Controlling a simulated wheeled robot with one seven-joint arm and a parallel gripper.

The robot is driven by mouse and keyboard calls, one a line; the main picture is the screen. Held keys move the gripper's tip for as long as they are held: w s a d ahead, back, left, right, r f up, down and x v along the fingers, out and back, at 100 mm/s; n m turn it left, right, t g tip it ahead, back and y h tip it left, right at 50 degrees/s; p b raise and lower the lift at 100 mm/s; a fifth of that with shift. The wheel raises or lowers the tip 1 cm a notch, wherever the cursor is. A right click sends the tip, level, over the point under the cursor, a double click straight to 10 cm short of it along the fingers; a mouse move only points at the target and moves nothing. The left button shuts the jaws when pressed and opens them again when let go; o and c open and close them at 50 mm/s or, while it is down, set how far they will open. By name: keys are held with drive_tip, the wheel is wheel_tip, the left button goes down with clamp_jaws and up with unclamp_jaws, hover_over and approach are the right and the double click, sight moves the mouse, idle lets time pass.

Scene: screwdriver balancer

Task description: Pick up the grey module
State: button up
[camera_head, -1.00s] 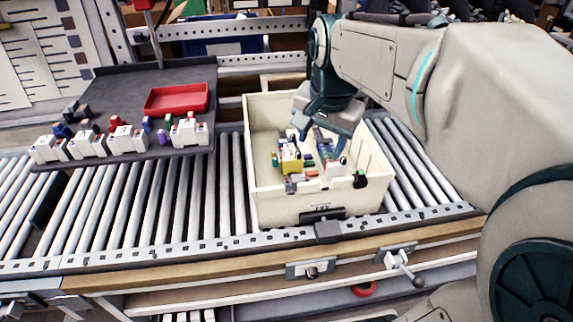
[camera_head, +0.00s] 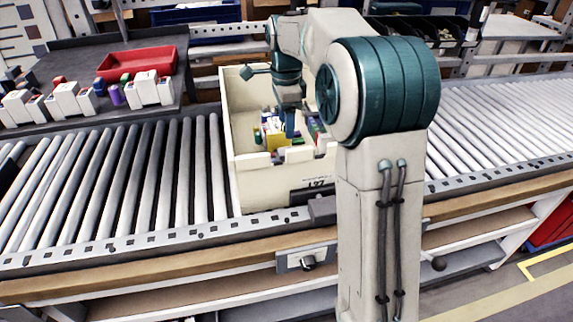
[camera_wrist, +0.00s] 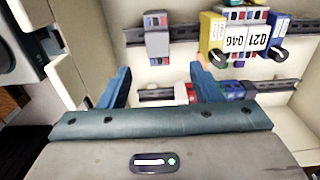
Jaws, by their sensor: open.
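A grey module (camera_wrist: 157,37) sits on a dark rail in the upper middle of the wrist view. My gripper (camera_wrist: 162,75) is open, with its two blue fingers spread and empty. The module lies ahead of the fingertips, roughly in line with the gap between them and apart from both. In the head view my gripper (camera_head: 289,132) reaches down into the cream bin (camera_head: 243,178). The grey module cannot be made out in the head view, where my arm and the bin wall hide part of the contents.
A yellow module (camera_wrist: 212,37) and white numbered modules (camera_wrist: 247,40) sit right of the grey one. Red and blue modules (camera_wrist: 232,90) lie near my right finger. The bin walls stand close around. A red tray (camera_head: 137,64) and white modules stand on the dark table at left.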

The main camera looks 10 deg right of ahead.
wheel_tip(320, 180, down, 12)
drive_tip(key=shift+s+a+r+b, duration=0.1)
drive_tip(key=shift+s+a+b, duration=0.05)
drive_tip(key=shift+b, duration=0.85)
clamp_jaws()
